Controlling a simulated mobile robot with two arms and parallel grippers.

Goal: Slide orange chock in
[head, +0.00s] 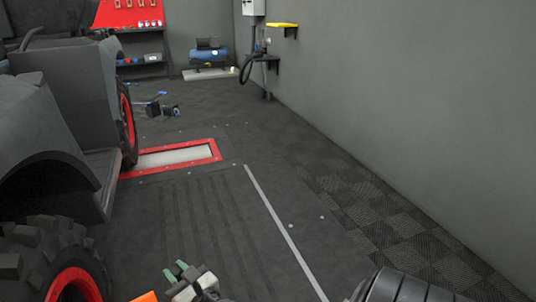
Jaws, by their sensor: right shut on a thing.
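The orange chock (147,297) shows only as a small patch at the bottom edge of the head view, just right of the near red-rimmed tire (45,262). Most of it is cut off by the frame. My right gripper (177,272), with green fingertips, is right beside it and shut on it. The contact between the fingers and the chock is not clearly visible. My left gripper is not in view.
The dark vehicle (75,100) stands along the left side. A red-framed floor opening (180,156) lies by its farther wheel (127,125). Floor in the middle is clear, with a pale line (285,232). A grey wall (420,110) bounds the right.

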